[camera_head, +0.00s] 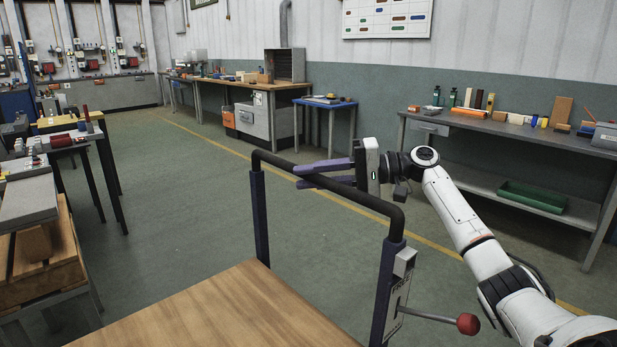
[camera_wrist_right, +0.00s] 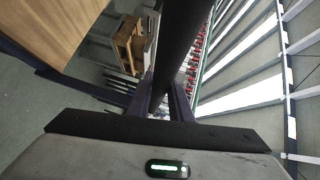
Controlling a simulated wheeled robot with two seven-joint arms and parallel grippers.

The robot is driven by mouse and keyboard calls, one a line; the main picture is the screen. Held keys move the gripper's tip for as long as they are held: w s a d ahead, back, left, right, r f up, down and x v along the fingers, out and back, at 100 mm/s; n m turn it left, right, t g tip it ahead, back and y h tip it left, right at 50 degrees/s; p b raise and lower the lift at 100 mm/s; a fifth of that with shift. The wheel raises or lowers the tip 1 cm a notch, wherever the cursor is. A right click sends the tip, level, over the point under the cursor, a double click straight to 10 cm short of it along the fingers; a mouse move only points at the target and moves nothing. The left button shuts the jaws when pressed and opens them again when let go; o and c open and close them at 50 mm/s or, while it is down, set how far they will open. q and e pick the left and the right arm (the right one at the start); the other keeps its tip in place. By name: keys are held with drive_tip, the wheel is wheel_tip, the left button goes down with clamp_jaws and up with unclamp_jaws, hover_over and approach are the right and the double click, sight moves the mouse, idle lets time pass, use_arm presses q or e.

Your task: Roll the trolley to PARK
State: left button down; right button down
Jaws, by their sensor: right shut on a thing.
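The trolley's wooden deck (camera_head: 215,310) fills the lower middle of the head view, and its edge shows at the upper left of the right wrist view (camera_wrist_right: 45,35). Its black push handle (camera_head: 335,188) rises on two dark posts at the deck's far right side. A lever with a red knob (camera_head: 467,323) sticks out from the near post. My right gripper (camera_head: 315,175) is shut on the handle bar, with its purple fingers across it. In the wrist view the bar (camera_wrist_right: 178,50) runs between the fingers. My left gripper is not in view. No PARK marking can be made out.
Grey tables and a wooden stand (camera_head: 45,260) are close on the left. A workbench (camera_head: 255,87) and a small blue-topped table (camera_head: 325,103) stand at the back. A long bench (camera_head: 510,128) lines the right wall. Green floor (camera_head: 180,190) with a yellow line is clear between.

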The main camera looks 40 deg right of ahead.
drive_tip(key=c, duration=1.6)
unclamp_jaws()
drive_tip(key=shift+d, duration=0.25)
drive_tip(key=b+v, duration=0.1)
drive_tip(key=v, duration=0.9)
drive_tip(key=shift+s, duration=0.2)
drive_tip(key=shift+r, duration=0.15)
